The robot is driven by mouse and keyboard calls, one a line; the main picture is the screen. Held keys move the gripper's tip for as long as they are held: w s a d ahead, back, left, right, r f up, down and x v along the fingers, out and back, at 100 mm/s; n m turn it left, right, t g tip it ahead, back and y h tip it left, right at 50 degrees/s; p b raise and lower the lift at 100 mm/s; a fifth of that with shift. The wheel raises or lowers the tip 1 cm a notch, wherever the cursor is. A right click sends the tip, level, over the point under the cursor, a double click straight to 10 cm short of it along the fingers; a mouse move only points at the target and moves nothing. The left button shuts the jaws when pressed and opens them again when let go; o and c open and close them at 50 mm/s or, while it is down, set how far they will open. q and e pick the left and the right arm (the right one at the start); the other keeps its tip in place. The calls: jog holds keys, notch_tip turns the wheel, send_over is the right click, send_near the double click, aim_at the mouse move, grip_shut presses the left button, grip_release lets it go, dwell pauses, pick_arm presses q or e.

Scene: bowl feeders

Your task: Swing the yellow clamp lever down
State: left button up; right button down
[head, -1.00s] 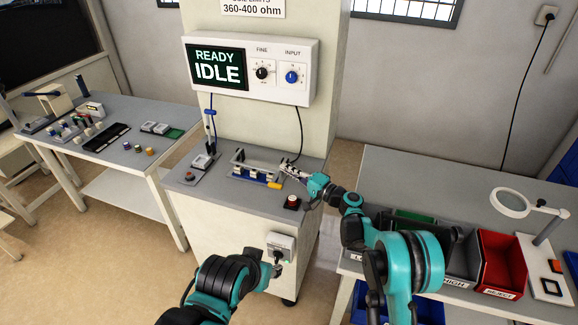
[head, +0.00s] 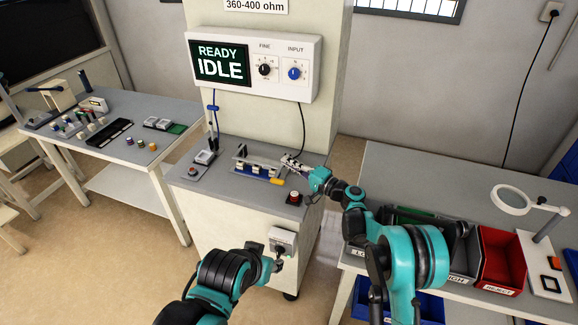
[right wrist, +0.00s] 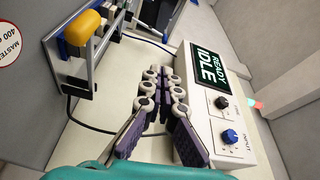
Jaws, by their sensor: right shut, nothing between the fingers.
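The yellow clamp lever (head: 277,181) shows as a short yellow grip at the front right of the clamp fixture (head: 242,170) on the cabinet top. In the right wrist view the yellow grip (right wrist: 84,27) is at the upper left, beside a grey metal bracket. My right gripper (head: 289,161) is just behind and right of the lever, apart from it. In the right wrist view my right gripper (right wrist: 160,86) has its fingers shut with nothing between them. My left gripper (head: 277,262) is low at the cabinet front by a white box; its fingers are too small to read.
A display panel (head: 308,72) reading READY IDLE hangs above the cabinet top (head: 228,184). A red button (head: 294,197) sits right of the fixture, and a small device (head: 203,160) left of it. A dark cable runs down behind my right gripper. Tables stand on both sides.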

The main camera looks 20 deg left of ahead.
pick_arm(q)
notch_tip(320, 180, up, 3)
jog(key=p, duration=0.2)
jog(key=shift+s+r+p, duration=0.15)
jog(key=shift+r+p, duration=0.05)
jog(key=shift+p, duration=0.1)
pick_arm(e)
jog(key=d+f, duration=0.2)
jog(key=d, duration=0.7)
jog(key=shift+d, duration=0.2)
jog(key=shift+r, duration=0.1)
